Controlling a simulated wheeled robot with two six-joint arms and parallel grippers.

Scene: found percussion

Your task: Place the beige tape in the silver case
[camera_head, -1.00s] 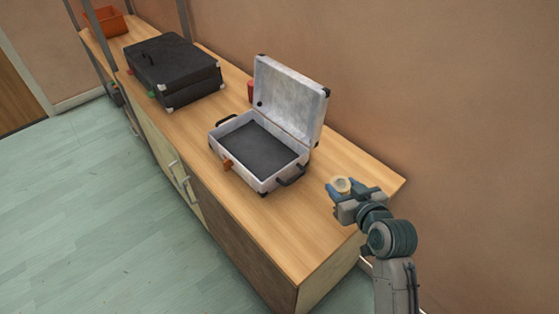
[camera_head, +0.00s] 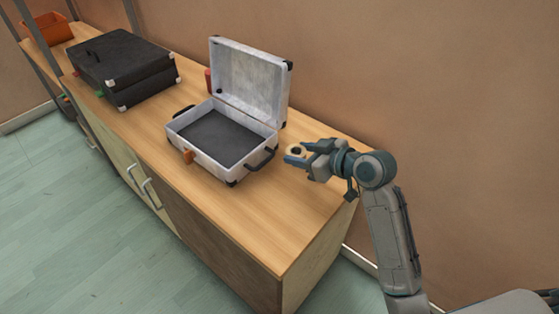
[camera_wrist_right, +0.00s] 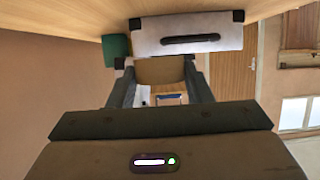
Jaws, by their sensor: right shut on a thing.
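The silver case (camera_head: 178,122) stands open on the wooden counter, its lid raised toward the wall and its dark-lined inside looking empty. My right gripper (camera_head: 297,154) is shut on the beige tape (camera_head: 290,149), a small ring, above the counter to the right of the case. In the right wrist view the tape (camera_wrist_right: 160,70) is between my two fingers, partly hidden, with the case's pale side and black handle (camera_wrist_right: 190,38) beyond it. My left gripper is not in view.
A closed black case (camera_head: 125,68) stands left of the silver case. An orange bin (camera_head: 47,29) is at the far left end. A small red object (camera_head: 208,80) is behind the silver case. The counter's right end (camera_head: 290,225) is clear.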

